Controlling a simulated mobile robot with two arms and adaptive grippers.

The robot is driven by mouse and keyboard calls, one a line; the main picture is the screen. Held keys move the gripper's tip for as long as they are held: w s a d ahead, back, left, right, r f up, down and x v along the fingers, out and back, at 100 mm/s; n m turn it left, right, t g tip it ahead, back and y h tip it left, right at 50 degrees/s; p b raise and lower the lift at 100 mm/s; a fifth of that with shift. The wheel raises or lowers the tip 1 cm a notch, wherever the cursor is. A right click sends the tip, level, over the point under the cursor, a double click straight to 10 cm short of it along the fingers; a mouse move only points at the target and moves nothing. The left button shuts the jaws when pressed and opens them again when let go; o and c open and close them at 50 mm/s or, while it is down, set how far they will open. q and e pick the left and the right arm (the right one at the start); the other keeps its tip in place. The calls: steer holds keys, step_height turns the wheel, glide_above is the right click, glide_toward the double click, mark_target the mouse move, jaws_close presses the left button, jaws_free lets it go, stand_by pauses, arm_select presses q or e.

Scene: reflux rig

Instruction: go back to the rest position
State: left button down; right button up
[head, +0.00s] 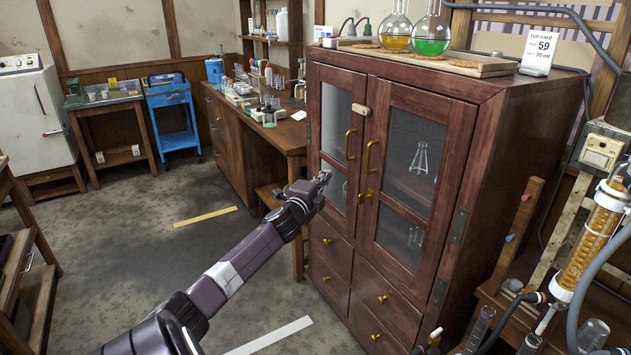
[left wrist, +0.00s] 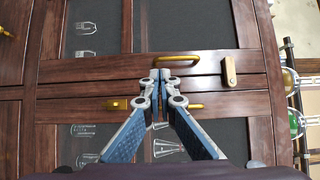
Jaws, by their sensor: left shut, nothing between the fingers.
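My left arm reaches in from the bottom left of the head view. Its gripper (head: 322,178) is in front of the left door of a dark wooden cabinet (head: 462,150). In the left wrist view the gripper (left wrist: 160,75) is shut and empty, its fingertips together in front of the cabinet doors (left wrist: 75,71). Brass handles (left wrist: 178,60) are close by in that view; I cannot tell whether the fingers touch anything. Both cabinet doors look closed. My right gripper is in neither view.
Glassware shows behind the door panes. Flasks with yellow (head: 396,35) and green (head: 431,37) liquid stand on the cabinet top beside a card (head: 539,52). A workbench (head: 243,125), blue cart (head: 172,115) and white fridge (head: 33,115) stand behind.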

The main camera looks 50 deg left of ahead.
arm_select(q)
steer(key=s, duration=0.3)
steer(key=shift+s+a+r, duration=0.1)
steer(key=shift+s+a, duration=0.05)
steer(key=shift+a, duration=0.05)
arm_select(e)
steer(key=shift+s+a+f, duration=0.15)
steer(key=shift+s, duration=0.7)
